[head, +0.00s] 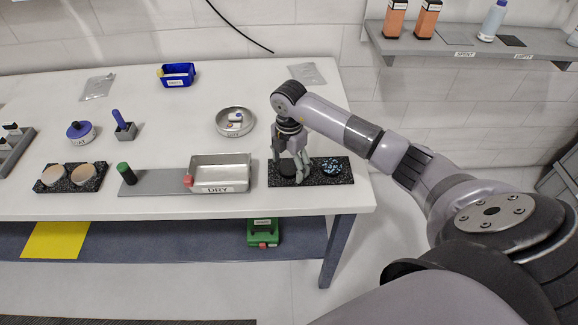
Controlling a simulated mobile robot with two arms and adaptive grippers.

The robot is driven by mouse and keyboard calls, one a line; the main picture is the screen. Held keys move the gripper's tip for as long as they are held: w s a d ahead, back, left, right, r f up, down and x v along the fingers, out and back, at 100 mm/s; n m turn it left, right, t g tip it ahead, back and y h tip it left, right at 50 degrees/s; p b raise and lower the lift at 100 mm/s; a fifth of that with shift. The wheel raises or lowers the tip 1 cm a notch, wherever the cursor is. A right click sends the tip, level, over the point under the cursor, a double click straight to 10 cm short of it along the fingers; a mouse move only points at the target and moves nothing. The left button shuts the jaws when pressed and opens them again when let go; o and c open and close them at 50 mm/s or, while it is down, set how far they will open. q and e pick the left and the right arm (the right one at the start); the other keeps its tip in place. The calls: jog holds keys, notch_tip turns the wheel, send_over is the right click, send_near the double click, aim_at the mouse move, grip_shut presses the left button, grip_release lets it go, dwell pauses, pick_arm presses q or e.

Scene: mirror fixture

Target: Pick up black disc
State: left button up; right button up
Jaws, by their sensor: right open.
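A black disc (287,170) lies on the left part of a dark speckled stand (311,179) near the table's right end. My right gripper (289,172) points down over it, with its fingers spread and partly covering it. I cannot tell whether the fingers touch the disc. A round piece with pale blue specks (331,167) lies on the right part of the same stand. My left gripper is not in view.
A metal tray labelled DRY (221,186) stands just left of the stand. A round metal dish (235,121) is behind, and a blue bin (177,75) is at the back. A wall shelf (455,48) with bottles is at upper right. The table's front edge is close.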

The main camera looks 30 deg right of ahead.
jog(key=shift+c, duration=0.2)
jog(key=c, duration=1.3)
jog(key=shift+o, duration=0.2)
jog(key=shift+r, duration=0.1)
